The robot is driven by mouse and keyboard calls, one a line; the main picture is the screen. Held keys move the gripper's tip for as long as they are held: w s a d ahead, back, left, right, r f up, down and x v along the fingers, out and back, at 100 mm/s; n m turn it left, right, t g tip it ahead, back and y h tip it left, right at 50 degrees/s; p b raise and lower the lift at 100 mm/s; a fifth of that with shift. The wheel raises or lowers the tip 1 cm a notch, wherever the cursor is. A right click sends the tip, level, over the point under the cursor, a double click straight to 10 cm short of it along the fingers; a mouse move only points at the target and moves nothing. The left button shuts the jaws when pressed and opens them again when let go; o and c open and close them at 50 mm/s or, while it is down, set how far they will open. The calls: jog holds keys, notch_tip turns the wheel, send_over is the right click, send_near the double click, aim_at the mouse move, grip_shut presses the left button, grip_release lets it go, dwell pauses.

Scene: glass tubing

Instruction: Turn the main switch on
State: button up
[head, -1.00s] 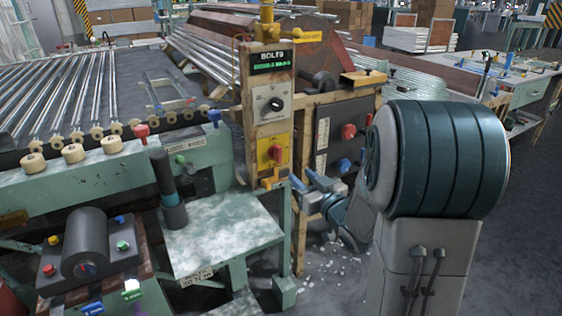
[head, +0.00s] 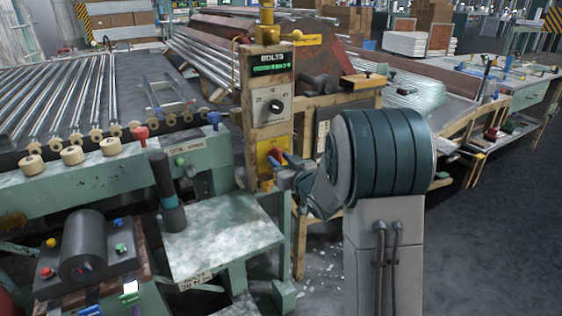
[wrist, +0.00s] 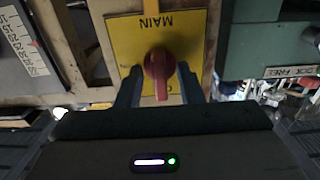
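The main switch is a red knob (wrist: 160,66) on a yellow plate (wrist: 122,42) lettered MAIN, which reads upside down in the wrist view. The knob's grip bar lies along the picture's vertical. My gripper (wrist: 159,76) is open, with one finger on each side of the knob and small gaps visible; I cannot tell if either finger touches it. In the head view the yellow plate (head: 264,150) is low on the wooden post, and my gripper (head: 277,163) is in front of it, hiding much of the knob.
Above the switch are a dial (head: 274,106) and a lit green display (head: 271,68). A green-white bench (head: 222,235) with a dark upright cylinder (head: 166,190) stands to the left. A dark panel (head: 325,130) is just right of the post. Open floor lies at the right.

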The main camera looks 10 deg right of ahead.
grip_shut()
jog(key=shift+m, duration=0.4)
jog(key=m, duration=0.2)
jog(key=shift+m+p, duration=0.3)
jog(key=shift+m, duration=0.1)
jog(key=m+p, duration=0.1)
jog(key=m, duration=0.2)
jog(key=shift+d+r+m, duration=0.1)
jog(key=shift+m, duration=0.3)
jog(key=m+p, duration=0.3)
jog(key=m, duration=0.2)
jog(key=m+p, duration=0.3)
jog(key=m, duration=0.2)
jog(key=shift+m, duration=0.4)
